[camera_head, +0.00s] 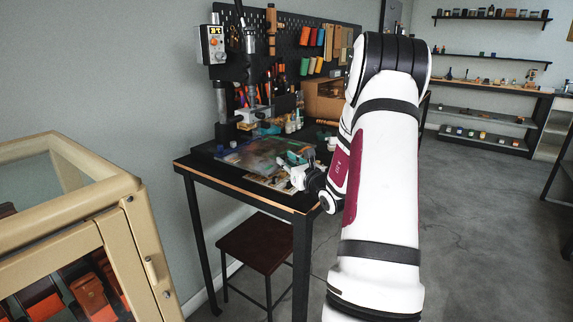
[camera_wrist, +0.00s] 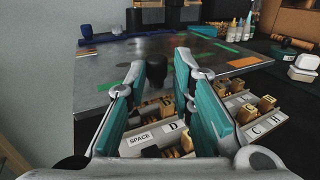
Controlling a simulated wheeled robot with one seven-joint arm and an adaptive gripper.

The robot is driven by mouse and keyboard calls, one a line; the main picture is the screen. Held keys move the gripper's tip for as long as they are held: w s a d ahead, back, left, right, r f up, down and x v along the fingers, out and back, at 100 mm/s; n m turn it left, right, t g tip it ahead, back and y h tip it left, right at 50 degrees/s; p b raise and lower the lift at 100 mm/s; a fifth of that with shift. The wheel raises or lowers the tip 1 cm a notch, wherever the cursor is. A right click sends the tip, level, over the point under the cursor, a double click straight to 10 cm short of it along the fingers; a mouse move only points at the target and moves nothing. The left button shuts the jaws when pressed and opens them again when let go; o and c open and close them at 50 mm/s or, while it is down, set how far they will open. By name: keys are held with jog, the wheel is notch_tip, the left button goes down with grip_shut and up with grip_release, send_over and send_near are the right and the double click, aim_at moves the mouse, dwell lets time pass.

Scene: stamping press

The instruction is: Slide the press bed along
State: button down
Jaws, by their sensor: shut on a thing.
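The press bed (camera_head: 250,152) is a wide, flat, stained plate on the black workbench, in front of the press column (camera_head: 221,100). In the wrist view the bed (camera_wrist: 110,72) spreads out ahead of my fingers, grey with coloured smudges. A dark upright knob (camera_wrist: 157,68) stands at its near edge. My gripper (camera_wrist: 168,62) has its teal-padded fingers on either side of this knob and is shut on it. In the head view my gripper (camera_head: 292,163) is at the bed's right front corner, and the knob is hidden there.
Trays of lettered type blocks, one labelled SPACE (camera_wrist: 140,139), lie just below my fingers. Small bottles (camera_wrist: 240,28) stand behind the bed.

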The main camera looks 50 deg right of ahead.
aim_at(264, 160)
jog(key=shift+w+r+b, duration=0.2)
jog(key=shift+w+b, duration=2.2)
jog(key=shift+w, duration=2.45)
jog(key=c, duration=1.4)
grip_release()
jog(key=shift+d, duration=0.1)
jog(key=shift+o, duration=0.5)
jog(key=shift+f, duration=0.1)
jog(key=shift+a, duration=0.25)
jog(key=v, duration=1.2)
